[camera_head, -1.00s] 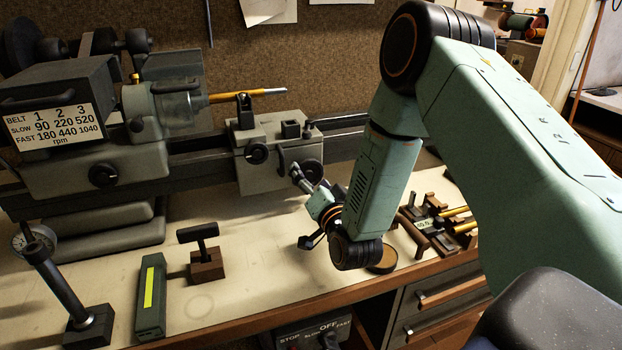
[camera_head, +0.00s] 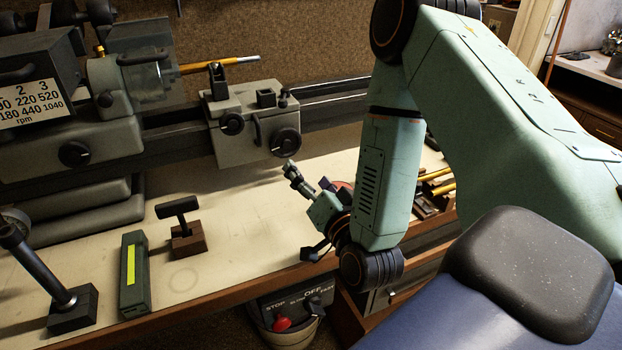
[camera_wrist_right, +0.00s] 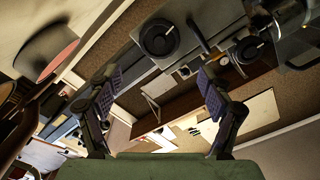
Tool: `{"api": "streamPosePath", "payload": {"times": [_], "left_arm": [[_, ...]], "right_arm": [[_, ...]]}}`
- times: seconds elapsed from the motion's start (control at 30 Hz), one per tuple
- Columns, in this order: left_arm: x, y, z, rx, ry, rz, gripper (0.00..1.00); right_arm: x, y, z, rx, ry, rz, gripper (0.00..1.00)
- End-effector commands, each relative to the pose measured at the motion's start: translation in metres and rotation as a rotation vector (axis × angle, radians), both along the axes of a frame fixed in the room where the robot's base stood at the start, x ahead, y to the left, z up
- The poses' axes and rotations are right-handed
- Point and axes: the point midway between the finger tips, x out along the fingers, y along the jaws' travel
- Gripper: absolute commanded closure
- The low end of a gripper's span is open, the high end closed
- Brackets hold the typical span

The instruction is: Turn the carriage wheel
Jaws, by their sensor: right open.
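The lathe carriage (camera_head: 243,145) is a grey block on the dark bed. Its larger dark handwheel (camera_head: 286,142), taken as the carriage wheel, is low at the carriage's right front. A smaller dark wheel (camera_head: 232,123) is to its left. My right gripper (camera_head: 300,212) is open and empty in front of and below the larger wheel, apart from it. In the right wrist view, its two padded fingers (camera_wrist_right: 158,80) are spread wide, with the larger wheel (camera_wrist_right: 159,38) beyond the gap between them. My left gripper is in neither view.
A dark T-handled tool in a wooden block (camera_head: 187,240), a green box with a yellow stripe (camera_head: 134,275) and a dark stand (camera_head: 73,308) are on the bench (camera_head: 190,285). Brass-coloured rods (camera_head: 437,182) are partly behind my right arm. A switch box (camera_head: 295,300) is below the bench edge.

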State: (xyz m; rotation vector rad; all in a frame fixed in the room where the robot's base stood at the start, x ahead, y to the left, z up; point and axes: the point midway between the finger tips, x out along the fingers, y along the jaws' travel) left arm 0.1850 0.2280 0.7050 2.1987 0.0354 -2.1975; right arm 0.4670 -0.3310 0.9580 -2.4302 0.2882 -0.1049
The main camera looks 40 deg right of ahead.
Motion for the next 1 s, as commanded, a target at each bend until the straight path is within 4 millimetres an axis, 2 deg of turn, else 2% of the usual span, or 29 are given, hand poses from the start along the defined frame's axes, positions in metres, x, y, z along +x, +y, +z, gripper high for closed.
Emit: {"api": "streamPosePath", "payload": {"times": [0.2,0.43,0.53,0.83,1.0], "left_arm": [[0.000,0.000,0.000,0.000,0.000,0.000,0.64],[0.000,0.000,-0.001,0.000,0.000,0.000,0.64],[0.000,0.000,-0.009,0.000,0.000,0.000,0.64],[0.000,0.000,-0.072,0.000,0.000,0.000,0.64],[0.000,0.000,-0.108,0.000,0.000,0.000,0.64]], "right_arm": [[-0.007,0.002,0.000,0.001,-0.001,0.001,0.20],[-0.007,0.002,0.001,0.000,-0.003,0.000,0.20],[-0.002,0.001,0.004,0.002,-0.031,-0.002,0.20],[0.021,-0.022,0.038,0.076,-0.250,-0.071,0.20],[0.025,-0.033,0.048,0.318,-0.367,-0.074,0.20]]}}
